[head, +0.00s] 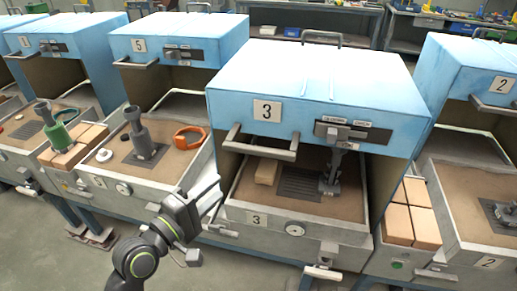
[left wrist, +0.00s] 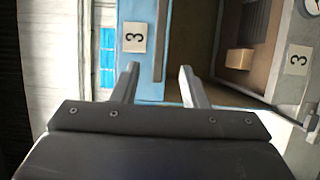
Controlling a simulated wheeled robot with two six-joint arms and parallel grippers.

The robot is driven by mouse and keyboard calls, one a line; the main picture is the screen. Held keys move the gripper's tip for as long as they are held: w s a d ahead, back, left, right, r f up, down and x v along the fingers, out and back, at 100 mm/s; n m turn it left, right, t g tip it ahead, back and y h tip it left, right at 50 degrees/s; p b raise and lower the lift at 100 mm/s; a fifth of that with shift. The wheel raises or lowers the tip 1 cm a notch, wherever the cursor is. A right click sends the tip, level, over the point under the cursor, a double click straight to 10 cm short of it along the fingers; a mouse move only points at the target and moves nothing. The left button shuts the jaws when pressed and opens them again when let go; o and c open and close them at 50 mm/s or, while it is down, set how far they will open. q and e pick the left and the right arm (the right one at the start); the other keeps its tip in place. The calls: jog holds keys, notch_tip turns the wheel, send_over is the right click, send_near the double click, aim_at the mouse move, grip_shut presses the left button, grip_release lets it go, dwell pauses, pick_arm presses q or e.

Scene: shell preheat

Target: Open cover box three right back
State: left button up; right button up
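The blue cover of box three (head: 315,85) carries a "3" label and a grey bar handle (head: 262,146) on its front. It stands above the grey tray of box three (head: 255,236), with an open gap at the front. My left gripper (head: 213,194) is at the left front of this box, below and left of the handle. In the left wrist view my left gripper (left wrist: 158,72) is open and empty, its fingers pointing toward the cover (left wrist: 153,85) and the grey bar handle (left wrist: 161,40). Contact with the handle is not visible. My right gripper is not in view.
Inside box three are a tan block (head: 266,172) and a dark upright fixture (head: 331,172). The box five cover (head: 165,40) stands at left, the box two cover (head: 470,70) at right. Tan bricks (head: 410,213) sit between trays. Floor is free at the lower left.

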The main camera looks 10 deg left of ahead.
aim_at(256, 153)
pick_arm(q)
jog(key=p+x, duration=0.2)
jog(key=x, duration=1.5)
jog(key=shift+w+f, duration=0.1)
jog(key=shift+w, duration=0.05)
jog(key=shift+c, duration=0.4)
grip_shut()
